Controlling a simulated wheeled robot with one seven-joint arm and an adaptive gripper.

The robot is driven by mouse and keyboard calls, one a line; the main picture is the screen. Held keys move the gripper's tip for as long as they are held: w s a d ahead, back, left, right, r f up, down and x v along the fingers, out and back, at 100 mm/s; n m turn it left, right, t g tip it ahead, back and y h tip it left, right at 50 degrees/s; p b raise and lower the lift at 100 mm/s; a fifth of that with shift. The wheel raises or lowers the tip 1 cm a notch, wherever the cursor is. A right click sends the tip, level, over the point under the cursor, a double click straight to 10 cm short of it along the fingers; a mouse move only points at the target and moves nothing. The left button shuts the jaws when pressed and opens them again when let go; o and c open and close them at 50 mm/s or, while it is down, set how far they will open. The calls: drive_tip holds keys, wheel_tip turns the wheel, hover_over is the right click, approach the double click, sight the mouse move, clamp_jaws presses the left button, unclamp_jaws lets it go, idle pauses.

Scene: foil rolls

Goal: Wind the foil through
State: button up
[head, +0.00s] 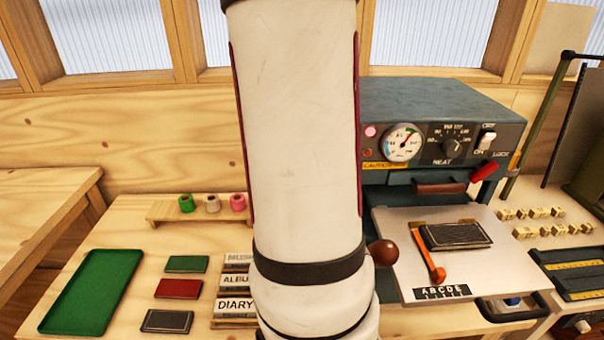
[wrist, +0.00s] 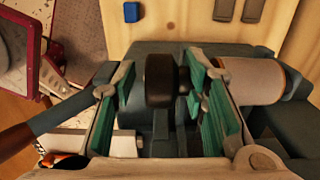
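In the wrist view my gripper (wrist: 162,76) has its two green-padded fingers apart. A black knob (wrist: 165,80) lies between them in the picture. There is a clear gap on its left; the right finger is close, and I cannot tell whether it touches. A pale roll (wrist: 255,80) with a copper-coloured edge, perhaps the foil, sits to the right of the fingers. In the head view the blue-grey press (head: 440,100) stands at right, with a dial and a lit red lamp. My arm covers its left part and hides my gripper, the knob and the pale roll there.
A green tray (head: 88,290), coloured covers (head: 178,289) and type blocks (head: 236,307) lie at left. The press has a round brown knob (head: 383,253) and a plate holding a dark cover (head: 456,236).

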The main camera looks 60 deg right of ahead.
clamp_jaws()
drive_tip(key=shift+s+f+t+y, duration=0.1)
drive_tip(key=shift+s+t+y, duration=0.1)
drive_tip(key=shift+t+y, duration=0.9)
drive_tip(key=shift+t, duration=0.9)
unclamp_jaws()
wheel_tip(320, 180, up, 10)
drive_tip(key=shift+r, duration=0.1)
